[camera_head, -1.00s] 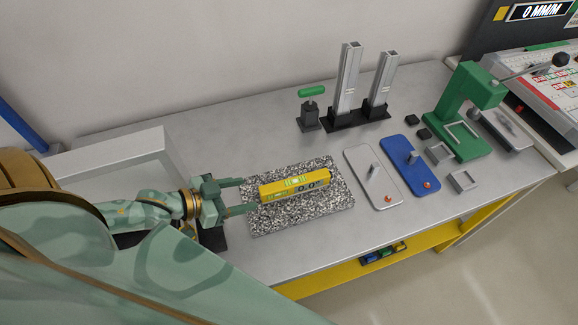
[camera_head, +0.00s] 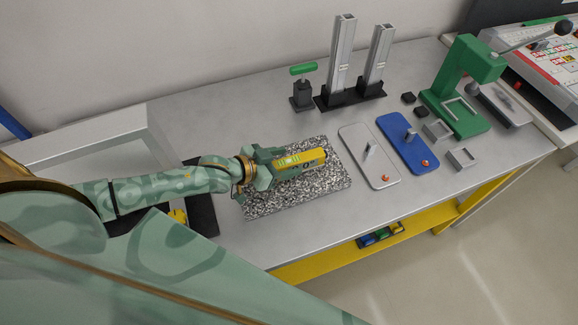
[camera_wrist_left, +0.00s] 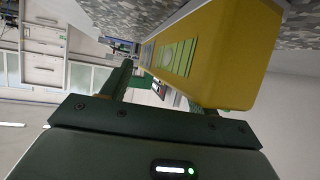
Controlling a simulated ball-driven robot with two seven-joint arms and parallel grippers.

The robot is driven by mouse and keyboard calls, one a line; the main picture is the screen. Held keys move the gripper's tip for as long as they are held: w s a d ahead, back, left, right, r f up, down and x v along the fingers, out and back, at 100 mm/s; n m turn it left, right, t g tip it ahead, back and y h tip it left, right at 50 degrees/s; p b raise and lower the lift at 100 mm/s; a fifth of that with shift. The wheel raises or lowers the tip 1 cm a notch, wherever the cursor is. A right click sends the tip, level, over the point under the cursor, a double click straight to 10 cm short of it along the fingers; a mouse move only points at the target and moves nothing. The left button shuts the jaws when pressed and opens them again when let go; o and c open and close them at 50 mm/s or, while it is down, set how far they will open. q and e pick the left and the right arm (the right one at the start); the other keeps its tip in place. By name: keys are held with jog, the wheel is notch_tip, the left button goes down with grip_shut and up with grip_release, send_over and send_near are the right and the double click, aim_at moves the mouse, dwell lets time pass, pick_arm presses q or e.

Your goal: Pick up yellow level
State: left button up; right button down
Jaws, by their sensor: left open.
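The yellow level (camera_head: 306,160) lies on the speckled granite slab (camera_head: 298,199) in the head view. Its right end shows; its left part is hidden by my left gripper (camera_head: 284,161). My left gripper is open, with its fingers around the left part of the level. In the left wrist view the yellow level (camera_wrist_left: 232,55) is large and close, reaching between the green fingers of my left gripper (camera_wrist_left: 165,90). I cannot tell whether the fingers touch it. My right gripper does not show.
A grey plate (camera_head: 368,156) and a blue plate (camera_head: 402,146) lie right of the slab. Two metal columns on a black base (camera_head: 350,97) and a green-handled clamp (camera_head: 302,88) stand behind. A green press (camera_head: 462,88) stands at right. The table's front right is clear.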

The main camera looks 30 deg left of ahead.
pick_arm(q)
jog(key=shift+w+d+f, duration=0.15)
jog(key=shift+w, duration=0.15)
grip_shut()
